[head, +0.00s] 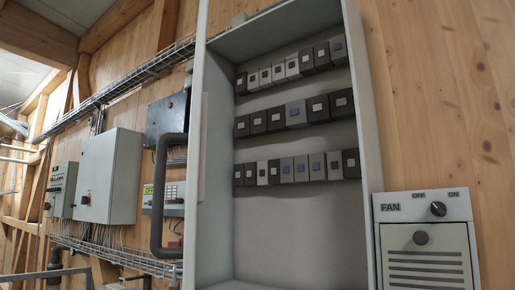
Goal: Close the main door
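A tall grey electrical cabinet (280,225) stands open on the wooden wall, in the middle of the head view. Its inside shows three rows of dark and grey switch modules (290,115). Its bottom runs out of the picture. No door covers its front. A narrow pale panel (203,145) shows along its left side; I cannot tell if this is part of the main door. Neither of my grippers is in view.
A FAN unit (423,212) with a dark knob (438,209) and slotted cover sits right of the cabinet. Left are a dark bent pipe (160,190), a closed grey box (110,175), a keypad unit (172,196), a black box (168,118) and wire cable trays (140,72).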

